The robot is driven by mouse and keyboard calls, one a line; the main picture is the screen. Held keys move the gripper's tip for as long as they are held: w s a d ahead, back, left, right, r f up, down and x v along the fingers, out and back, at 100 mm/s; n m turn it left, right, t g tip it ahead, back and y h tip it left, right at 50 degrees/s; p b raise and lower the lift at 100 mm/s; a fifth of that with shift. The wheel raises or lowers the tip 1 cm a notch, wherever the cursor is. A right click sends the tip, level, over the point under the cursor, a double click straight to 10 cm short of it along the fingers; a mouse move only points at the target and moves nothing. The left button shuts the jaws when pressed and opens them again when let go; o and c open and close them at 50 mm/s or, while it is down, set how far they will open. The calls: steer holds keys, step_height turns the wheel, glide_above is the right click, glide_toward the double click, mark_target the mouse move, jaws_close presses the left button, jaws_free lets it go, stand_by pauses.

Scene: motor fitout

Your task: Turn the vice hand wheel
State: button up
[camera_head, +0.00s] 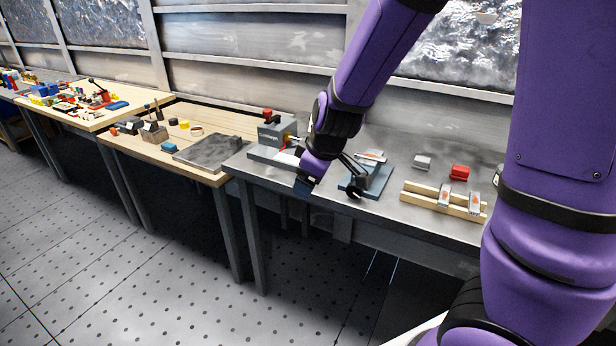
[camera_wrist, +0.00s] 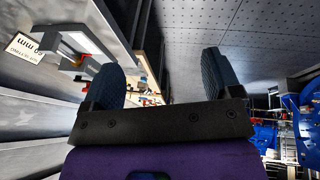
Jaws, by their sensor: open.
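A blue-grey fixture (camera_head: 372,182) stands on the grey metal bench, with a dark round part (camera_head: 354,191) low at its front left. This may be the vice and its hand wheel, but the part is too small to be sure. My gripper (camera_head: 307,186) hangs at the bench's front edge, just left of that fixture and apart from the dark round part. In the wrist view my gripper (camera_wrist: 160,80) shows two dark fingers spread wide, with nothing between them. No hand wheel can be made out clearly in the wrist view.
The floor in front is clear.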

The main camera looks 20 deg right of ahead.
steer(key=w+d+f+m+t+h, duration=0.2)
steer(key=w+f+m, duration=0.2)
steer(key=w+f, duration=0.2)
steer(key=m+t+h, duration=0.4)
steer(key=m+h, duration=0.4)
steer(key=m, duration=0.1)
glide_toward(353, 193)
steer(key=w+a, duration=0.5)
steer(key=s+d+f+m+t+h, duration=0.1)
steer(key=s+d+f+m+h, duration=0.3)
steer(key=m+h, duration=0.1)
steer(key=x, duration=1)
steer(key=shift+w+d+r, duration=0.1)
steer(key=shift+w+r, duration=0.1)
steer(key=shift+r, duration=0.05)
steer(key=c, duration=0.9)
